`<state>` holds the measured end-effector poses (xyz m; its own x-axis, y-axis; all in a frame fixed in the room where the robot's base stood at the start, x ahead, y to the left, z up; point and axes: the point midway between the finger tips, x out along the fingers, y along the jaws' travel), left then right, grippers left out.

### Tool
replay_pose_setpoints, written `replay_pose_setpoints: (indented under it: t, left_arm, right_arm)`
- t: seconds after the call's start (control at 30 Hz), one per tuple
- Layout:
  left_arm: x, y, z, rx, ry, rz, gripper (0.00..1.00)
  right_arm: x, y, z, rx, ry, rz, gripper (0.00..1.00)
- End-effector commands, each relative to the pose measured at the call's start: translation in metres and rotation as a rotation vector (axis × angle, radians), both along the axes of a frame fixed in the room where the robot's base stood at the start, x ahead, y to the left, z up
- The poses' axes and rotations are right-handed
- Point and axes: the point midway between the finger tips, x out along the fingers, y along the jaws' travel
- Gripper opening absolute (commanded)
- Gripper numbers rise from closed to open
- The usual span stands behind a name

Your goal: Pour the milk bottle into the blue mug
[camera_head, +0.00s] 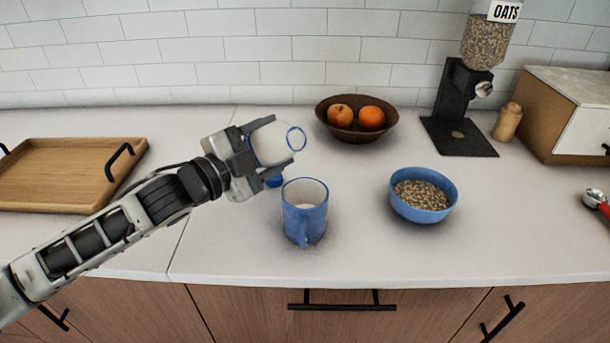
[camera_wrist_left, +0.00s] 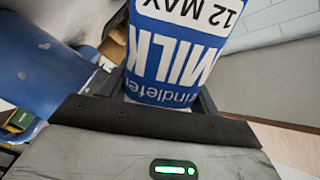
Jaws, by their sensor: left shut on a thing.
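My left gripper (camera_head: 262,152) is shut on the milk bottle (camera_head: 270,143), a white bottle with a blue ring at its end. The bottle is held above the counter, tilted, just behind and left of the blue mug. In the left wrist view the bottle's blue label (camera_wrist_left: 175,55) reads MILK and appears upside down. The blue mug (camera_head: 305,222) stands upright on the counter with its handle toward the front. Its pale inside shows, but I cannot tell whether it holds milk. My right gripper is not in view.
A blue bowl of oats (camera_head: 398,203) stands right of the mug. A brown bowl (camera_head: 347,133) with two orange fruits is behind. An oat dispenser (camera_head: 455,110) stands back right. A wooden tray (camera_head: 52,202) lies at left. The counter in front of the mug is clear.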

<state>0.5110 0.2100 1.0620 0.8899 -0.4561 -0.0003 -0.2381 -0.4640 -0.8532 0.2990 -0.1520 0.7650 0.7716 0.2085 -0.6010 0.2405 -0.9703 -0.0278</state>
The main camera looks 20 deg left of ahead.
Motion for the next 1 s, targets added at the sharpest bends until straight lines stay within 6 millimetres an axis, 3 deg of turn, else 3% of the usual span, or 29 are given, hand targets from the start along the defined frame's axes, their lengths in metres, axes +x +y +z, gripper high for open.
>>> replay_pose_setpoints:
  t: [0.43, 0.53, 0.63, 0.77, 1.0]
  left_arm:
    - [-0.004, -0.009, 0.003, -0.222, 0.115, 0.002, 0.39]
    - [-0.006, -0.013, 0.01, -0.352, 0.177, -0.001, 0.39]
    - [-0.002, -0.006, -0.003, -0.517, 0.264, 0.003, 0.39]
    - [0.001, -0.002, 0.003, -0.781, 0.397, 0.001, 0.39]
    - [0.001, -0.002, 0.039, -0.834, 0.422, -0.002, 0.39]
  right_arm:
    - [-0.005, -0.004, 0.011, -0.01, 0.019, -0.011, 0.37]
    - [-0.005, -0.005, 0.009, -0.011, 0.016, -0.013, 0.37]
    - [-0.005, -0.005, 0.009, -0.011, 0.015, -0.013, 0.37]
    - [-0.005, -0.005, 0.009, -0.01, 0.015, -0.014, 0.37]
    - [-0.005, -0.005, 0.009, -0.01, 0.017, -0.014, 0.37]
